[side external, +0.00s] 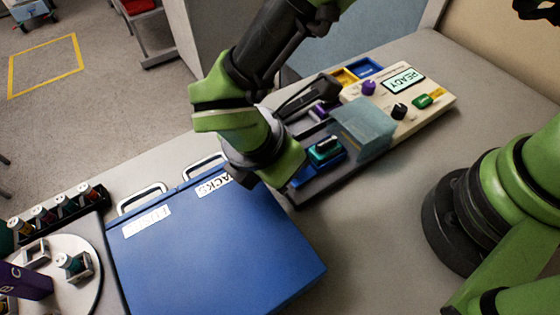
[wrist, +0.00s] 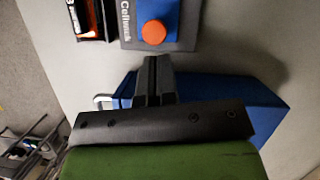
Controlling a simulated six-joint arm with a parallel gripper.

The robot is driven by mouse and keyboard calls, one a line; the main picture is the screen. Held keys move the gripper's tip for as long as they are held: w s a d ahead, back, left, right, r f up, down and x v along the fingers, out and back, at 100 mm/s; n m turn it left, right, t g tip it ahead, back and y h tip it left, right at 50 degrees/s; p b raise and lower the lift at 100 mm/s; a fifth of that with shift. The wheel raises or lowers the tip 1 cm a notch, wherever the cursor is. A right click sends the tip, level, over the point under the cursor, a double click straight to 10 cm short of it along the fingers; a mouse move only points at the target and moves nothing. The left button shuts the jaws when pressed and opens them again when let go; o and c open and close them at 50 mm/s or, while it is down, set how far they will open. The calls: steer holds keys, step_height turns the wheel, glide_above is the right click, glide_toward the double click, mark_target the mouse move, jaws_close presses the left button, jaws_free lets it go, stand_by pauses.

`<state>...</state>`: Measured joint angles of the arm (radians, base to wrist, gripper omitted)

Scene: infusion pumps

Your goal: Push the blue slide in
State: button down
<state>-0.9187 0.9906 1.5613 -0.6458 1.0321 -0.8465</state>
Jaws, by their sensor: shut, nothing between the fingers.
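The pump unit (side external: 432,105) lies on the table in the side view, with a lit READY screen. A blue slide (side external: 304,176) carrying a teal-topped part (side external: 325,149) sits on its dark base, left of a translucent teal cover (side external: 363,128). My gripper (side external: 332,84) appears as dark fingers above the unit's far left part, apart from the slide; contact is hidden. In the wrist view, my gripper (wrist: 154,62) is shut and empty, pointing toward a blue block (wrist: 157,12) with an orange knob (wrist: 154,32). I cannot match that block to the slide.
A large blue case (side external: 215,250) fills the table front, left of the pump. Yellow (side external: 343,76) and blue (side external: 366,66) trays stand behind the unit. A round white plate (side external: 85,285) and a vial rack (side external: 60,213) stand at left.

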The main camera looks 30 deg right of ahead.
steer(key=shift+d+f, duration=0.15)
steer(key=shift+f, duration=0.3)
steer(key=shift+d, duration=0.1)
steer(key=d, duration=0.8)
steer(key=shift+d, duration=0.3)
steer(key=w+v, duration=0.1)
steer(key=v, duration=0.9)
step_height(320, 180, up, 11)
steer(key=m+t+y, duration=0.1)
steer(key=m+y, duration=0.3)
steer(key=m, duration=0.7)
glide_above(329, 147)
steer(key=s+d, duration=0.2)
steer(key=d, duration=0.2)
steer(key=s+d+r+m+t+y, duration=0.2)
steer(key=s+d+r+m+t, duration=0.3)
steer(key=m, duration=0.8)
steer(key=shift+s+d+r, duration=0.3)
steer(key=shift+s+d, duration=0.15)
steer(key=shift+s, duration=0.6)
